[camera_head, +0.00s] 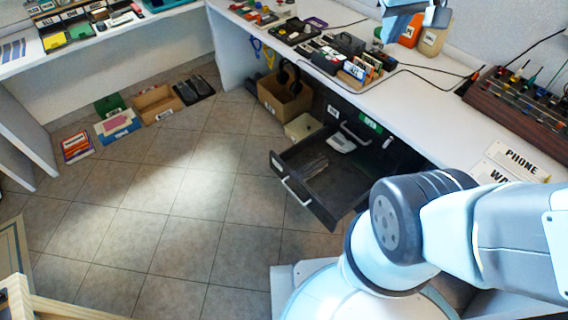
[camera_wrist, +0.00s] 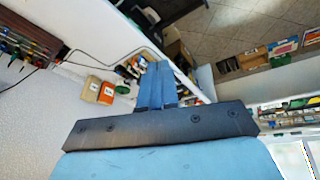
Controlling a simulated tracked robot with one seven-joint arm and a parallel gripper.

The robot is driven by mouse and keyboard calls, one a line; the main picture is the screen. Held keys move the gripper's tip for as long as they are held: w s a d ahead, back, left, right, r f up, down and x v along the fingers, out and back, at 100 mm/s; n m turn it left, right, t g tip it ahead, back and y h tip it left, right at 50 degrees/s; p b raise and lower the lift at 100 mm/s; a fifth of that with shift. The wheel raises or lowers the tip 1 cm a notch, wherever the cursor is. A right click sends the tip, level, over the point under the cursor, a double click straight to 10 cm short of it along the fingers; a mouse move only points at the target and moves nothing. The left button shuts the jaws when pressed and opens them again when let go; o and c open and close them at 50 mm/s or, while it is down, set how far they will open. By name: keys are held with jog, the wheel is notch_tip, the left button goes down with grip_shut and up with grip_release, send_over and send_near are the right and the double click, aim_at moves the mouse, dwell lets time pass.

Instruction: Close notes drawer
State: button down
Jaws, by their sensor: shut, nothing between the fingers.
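A dark drawer (camera_head: 340,203) is pulled out from under the right-hand counter, over the tiled floor. Its pale bar handle (camera_head: 296,192) is on the front panel, and a small white label there is too small to read. A flat grey stack lies inside. My gripper (camera_wrist: 160,68) shows in the wrist view as two blue fingers, shut together and empty. It is at the counter by the orange box (camera_wrist: 107,93) and tan box (camera_wrist: 92,88), apart from the drawer. My gripper's blue end partly shows at the top of the head view, above the counter.
The right-hand counter (camera_head: 415,105) carries trays, a card rack (camera_head: 362,66) and a tool block (camera_head: 520,105). A cardboard box (camera_head: 285,98) stands beyond the open drawer. My arm covers the lower right of the head view. The floor in front of the drawer is clear.

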jog(key=w+a+f+n+g+h, duration=0.2)
jog(key=w+f+n, duration=0.1)
jog(key=w+f, duration=0.3)
jog(key=n+h, duration=0.4)
jog(key=n, duration=0.5)
send_over(289, 174)
notch_tip(289, 174, down, 20)
jog(key=s+a+f+n+t, duration=0.1)
jog(key=s+a+f+n, duration=0.25)
jog(key=f, duration=0.75)
jog(key=s+a+f+n+t+h, duration=0.15)
jog(key=a+f+n, duration=0.25)
jog(key=f, duration=0.7)
jog(key=s+a+f+n+t, duration=0.1)
jog(key=s+a+f+n, duration=0.25)
jog(key=f, duration=0.85)
jog(key=shift+g, duration=0.25)
jog(key=shift+w+d+r+x, duration=0.15)
jog(key=shift+w+r+x, duration=0.15)
jog(key=shift+x, duration=1.75)
jog(key=shift+w+d+r+x, duration=0.1)
jog(key=shift+w+r+x, duration=0.15)
jog(key=shift+x, duration=1.85)
jog(key=shift+w+d+r+x, duration=0.15)
jog(key=shift+r+x, duration=0.15)
jog(key=shift+x, duration=1.75)
